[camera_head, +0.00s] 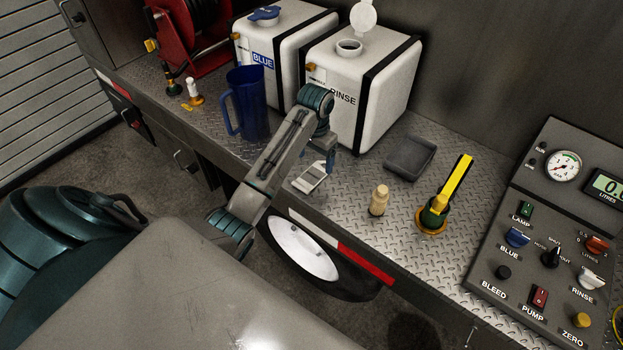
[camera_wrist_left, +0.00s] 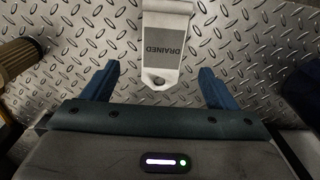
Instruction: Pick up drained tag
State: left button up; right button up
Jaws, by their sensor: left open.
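The drained tag (camera_head: 311,178) is a flat pale grey tag lying on the tread-plate deck near its front edge. In the left wrist view the tag (camera_wrist_left: 167,35) shows the word DRAINED and a hole in its near end. My left gripper (camera_head: 326,168) is over the deck at the tag, coming down from above. In the left wrist view the open left gripper (camera_wrist_left: 160,72) has one finger on each side of the tag's near end, apart from it. Nothing is held. My right gripper is not in view.
A blue jug (camera_head: 249,103) and the RINSE tank (camera_head: 375,85) stand behind. A tan peg-like fitting (camera_head: 379,200), a yellow-handled valve (camera_head: 454,186) and a grey tray (camera_head: 410,157) are to the right. The control panel (camera_head: 530,250) is far right. Deck around the tag is clear.

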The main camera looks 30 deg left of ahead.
aim_at(314, 175)
pick_arm(q)
jog(key=shift+f, duration=0.35)
jog(key=shift+f+p, duration=0.2)
jog(key=shift+p, duration=0.2)
notch_tip(314, 175, down, 4)
jog(key=shift+w+a+f+p, duration=0.1)
jog(key=shift+a+f+p, duration=0.05)
jog(key=shift+p, duration=1)
jog(key=shift+f, duration=0.25)
jog(key=c, duration=1.1)
jog(key=shift+o, duration=0.2)
jog(key=shift+r, duration=0.1)
